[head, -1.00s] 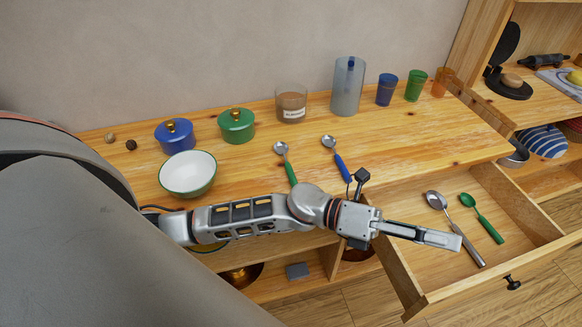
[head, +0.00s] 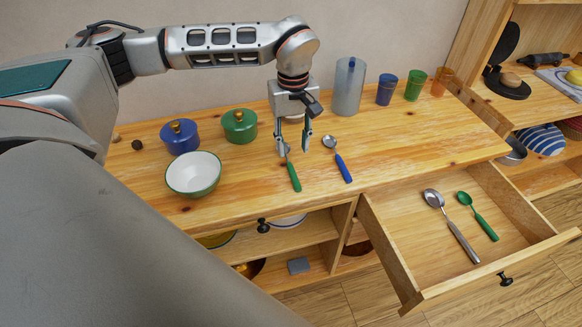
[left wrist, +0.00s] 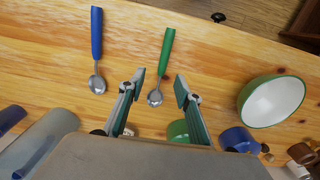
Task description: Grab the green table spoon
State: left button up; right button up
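A spoon with a green handle and metal bowl (head: 294,178) lies on the wooden counter, its handle towards the front edge. It also shows in the left wrist view (left wrist: 167,55). A smaller all-green spoon (head: 484,222) lies in the open drawer. My left gripper (head: 294,148) points down over the bowl end of the counter's green-handled spoon. In the left wrist view its fingers (left wrist: 159,84) are open and apart, with the spoon's bowl appearing between them. Nothing is held. How high the fingertips are above the counter is hard to tell. My right gripper is not in view.
A blue-handled spoon (head: 343,167) lies close to the right. A white bowl (head: 193,175), a green pot (head: 239,126) and a blue pot (head: 180,137) stand left. A tall pitcher (head: 349,86) stands behind. The open drawer (head: 410,235) also holds a large metal spoon (head: 460,238).

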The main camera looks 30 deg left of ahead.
aim_at(291, 166)
pick_arm(q)
jog(key=shift+a+f, duration=0.25)
jog(key=shift+s+f+p, duration=0.15)
jog(key=shift+f+p, duration=0.15)
jog(key=shift+f, duration=3.25)
grip_shut()
